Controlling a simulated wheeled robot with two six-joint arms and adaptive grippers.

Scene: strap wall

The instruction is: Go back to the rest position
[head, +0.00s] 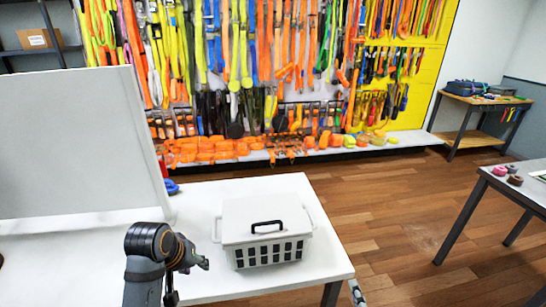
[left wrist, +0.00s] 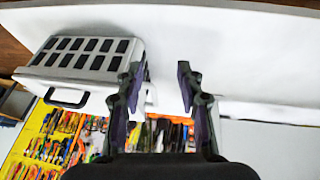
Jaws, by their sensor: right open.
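My left gripper (head: 190,263) is above the white table (head: 200,205), to the left of the white lidded basket (head: 267,215) and apart from it. In the left wrist view its two dark fingers (left wrist: 159,82) are spread, with nothing between them. The basket has a black handle and a slotted side, and it stands near the table's right end. It also shows at the upper left of the left wrist view (left wrist: 83,52). I do not make out my right gripper in either view.
A large pale panel (head: 80,145) stands at the left of the table. A wall of hanging straps (head: 270,60) is behind, with orange straps bundled on a low ledge. A table with tape rolls (head: 505,172) is at the right. The wooden floor (head: 400,210) between is clear.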

